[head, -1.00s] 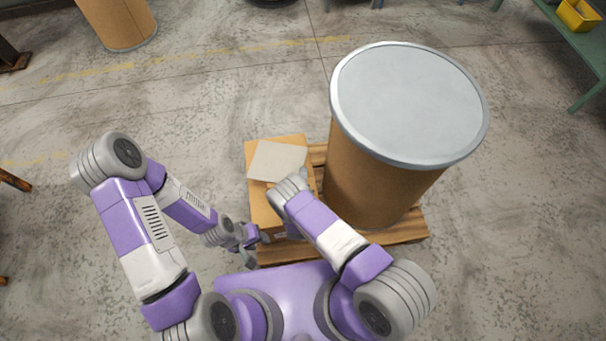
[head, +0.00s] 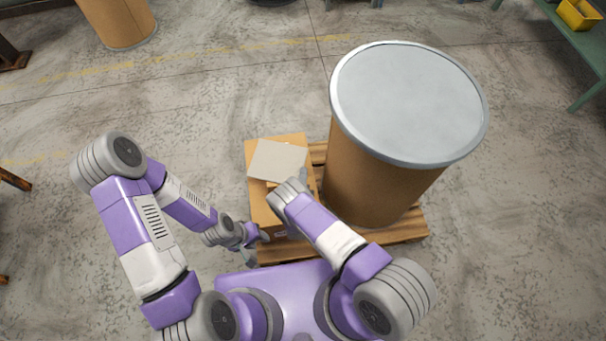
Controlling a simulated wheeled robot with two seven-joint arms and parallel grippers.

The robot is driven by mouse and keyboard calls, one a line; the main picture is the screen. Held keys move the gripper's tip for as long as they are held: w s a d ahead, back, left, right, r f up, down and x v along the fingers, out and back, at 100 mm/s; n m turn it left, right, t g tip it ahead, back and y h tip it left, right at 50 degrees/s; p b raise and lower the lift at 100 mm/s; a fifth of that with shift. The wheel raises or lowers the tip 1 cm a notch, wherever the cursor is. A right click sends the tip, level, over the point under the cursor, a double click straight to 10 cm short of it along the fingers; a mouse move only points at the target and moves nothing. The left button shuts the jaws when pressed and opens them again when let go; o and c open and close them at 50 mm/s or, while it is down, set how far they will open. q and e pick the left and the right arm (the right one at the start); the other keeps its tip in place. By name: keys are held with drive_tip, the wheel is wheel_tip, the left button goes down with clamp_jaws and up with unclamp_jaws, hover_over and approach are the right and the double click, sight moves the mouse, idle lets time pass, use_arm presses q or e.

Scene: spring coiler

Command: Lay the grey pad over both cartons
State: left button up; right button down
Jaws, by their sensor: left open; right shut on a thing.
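The grey pad (head: 277,160) is a flat square sheet lying over the far carton (head: 252,150), with the carton's edges showing around it. The near carton (head: 262,212) is brown and sits in front, partly hidden by my arms. My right gripper (head: 302,176) is at the pad's near right corner, mostly hidden behind its own wrist, and is shut on the pad. My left gripper (head: 259,238) is open and empty, low beside the near carton's front left corner, apart from the pad.
Both cartons stand on a wooden pallet (head: 405,232). A large brown drum (head: 375,185) with a grey lid stands close on their right, near my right arm. Another drum (head: 120,22) stands far left.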

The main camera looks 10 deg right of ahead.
drive_tip(key=c, duration=1.1)
unclamp_jaws()
